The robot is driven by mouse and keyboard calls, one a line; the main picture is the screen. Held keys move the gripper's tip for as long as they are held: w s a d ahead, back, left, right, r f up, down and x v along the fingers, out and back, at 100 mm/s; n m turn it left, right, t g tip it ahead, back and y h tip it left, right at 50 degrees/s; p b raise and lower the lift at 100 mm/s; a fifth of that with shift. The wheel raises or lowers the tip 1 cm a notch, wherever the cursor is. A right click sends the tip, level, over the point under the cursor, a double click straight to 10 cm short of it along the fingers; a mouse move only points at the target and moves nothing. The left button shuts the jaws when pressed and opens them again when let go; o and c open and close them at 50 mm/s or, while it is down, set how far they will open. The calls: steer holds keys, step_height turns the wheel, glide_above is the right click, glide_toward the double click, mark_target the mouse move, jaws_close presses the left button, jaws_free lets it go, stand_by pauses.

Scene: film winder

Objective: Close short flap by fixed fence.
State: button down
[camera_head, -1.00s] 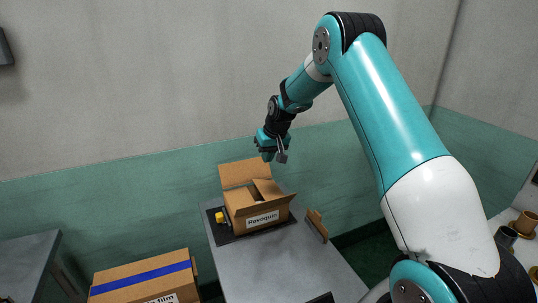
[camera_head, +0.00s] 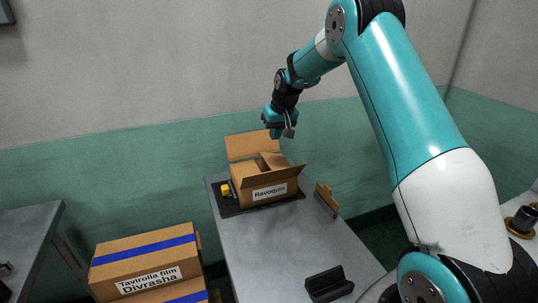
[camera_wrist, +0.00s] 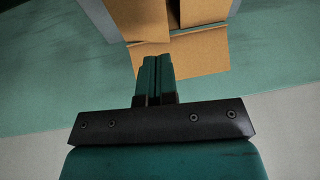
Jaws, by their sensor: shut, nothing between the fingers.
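An open cardboard box (camera_head: 258,189) labelled "Ravoquin" stands on a dark mat (camera_head: 232,211) on the grey table. Its back flap (camera_head: 244,146) stands raised, a right-hand flap (camera_head: 290,173) sticks outward, and an inner flap (camera_head: 272,160) is tilted up. My gripper (camera_head: 289,132) is above the box's back right, apart from it, with its fingers together and empty. In the wrist view, the closed fingers (camera_wrist: 155,72) point toward the cardboard flap (camera_wrist: 185,55). I cannot tell for certain which part is the fixed fence.
A small yellow part (camera_head: 226,190) sits left of the box. A brown bracket (camera_head: 327,199) stands to its right, and a black holder (camera_head: 328,284) lies near the front. A taped "Tavirolla film" carton (camera_head: 145,262) is at lower left. The table's middle is clear.

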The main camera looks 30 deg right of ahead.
mark_target(267, 162)
steer(key=x, duration=0.2)
steer(key=p+x, duration=0.1)
steer(key=x, duration=0.2)
steer(key=p+x, duration=0.1)
steer(key=x, duration=0.2)
steer(key=shift+s+a+f, duration=0.3)
steer(key=shift+s+a, duration=0.05)
steer(key=shift+a+f, duration=0.1)
steer(key=shift+f, duration=0.2)
steer(key=shift+a+f+b, duration=0.25)
steer(key=shift+f+b, duration=0.3)
steer(key=shift+r, duration=0.15)
steer(key=shift+r, duration=0.15)
